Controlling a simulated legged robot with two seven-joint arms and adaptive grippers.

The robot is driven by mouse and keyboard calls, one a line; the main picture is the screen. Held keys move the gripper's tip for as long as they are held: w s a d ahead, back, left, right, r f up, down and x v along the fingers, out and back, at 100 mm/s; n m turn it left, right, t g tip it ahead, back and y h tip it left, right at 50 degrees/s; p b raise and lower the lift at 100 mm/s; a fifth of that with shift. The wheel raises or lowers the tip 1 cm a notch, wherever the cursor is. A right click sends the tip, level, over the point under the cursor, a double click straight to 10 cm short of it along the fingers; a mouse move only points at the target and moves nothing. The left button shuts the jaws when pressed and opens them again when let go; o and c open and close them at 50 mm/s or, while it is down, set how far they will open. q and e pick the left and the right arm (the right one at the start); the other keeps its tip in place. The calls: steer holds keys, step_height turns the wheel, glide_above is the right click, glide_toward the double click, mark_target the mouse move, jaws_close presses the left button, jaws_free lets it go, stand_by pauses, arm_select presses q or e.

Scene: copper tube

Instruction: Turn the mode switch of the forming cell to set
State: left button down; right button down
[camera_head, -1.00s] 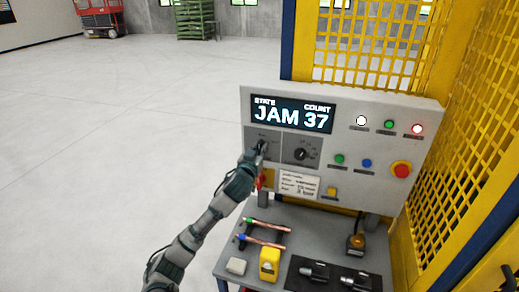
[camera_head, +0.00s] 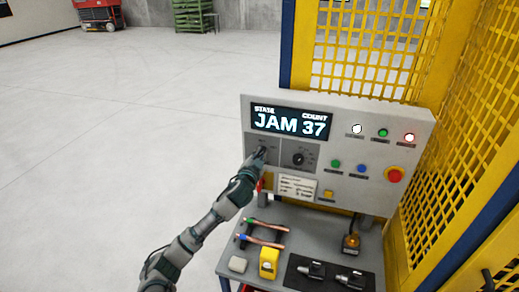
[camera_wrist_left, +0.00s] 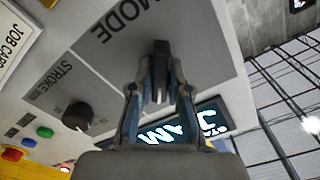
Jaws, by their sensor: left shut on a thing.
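The mode switch (camera_wrist_left: 160,62) is a dark knob under the printed word MODE on the grey panel, seen in the left wrist view. My left gripper (camera_wrist_left: 158,92) is shut on it, with one finger on each side. In the head view my left gripper (camera_head: 258,157) is at the panel's left part and hides most of the switch and its position marks. The forming cell's display (camera_head: 290,122) reads STATE JAM, COUNT 37. My right gripper is not clearly seen.
The stroke knob (camera_head: 299,159) sits just right of the mode switch. A red emergency button (camera_head: 395,175) is at the panel's right. Copper tubes (camera_head: 265,240), a yellow device (camera_head: 269,263) and black tooling lie on the bench below. Open floor lies left.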

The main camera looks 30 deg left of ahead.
arm_select(q)
steer(key=m+p, duration=0.2)
steer(key=m, duration=0.1)
steer(key=shift+d+f+m+p, duration=0.1)
steer(key=shift+m+p, duration=0.45)
steer(key=shift+m, duration=0.25)
steer(key=shift+f, duration=0.1)
steer(key=c, duration=1.1)
jaws_free()
steer(key=v, duration=1.1)
steer(key=shift+s+f, duration=0.15)
steer(key=shift+s, duration=0.2)
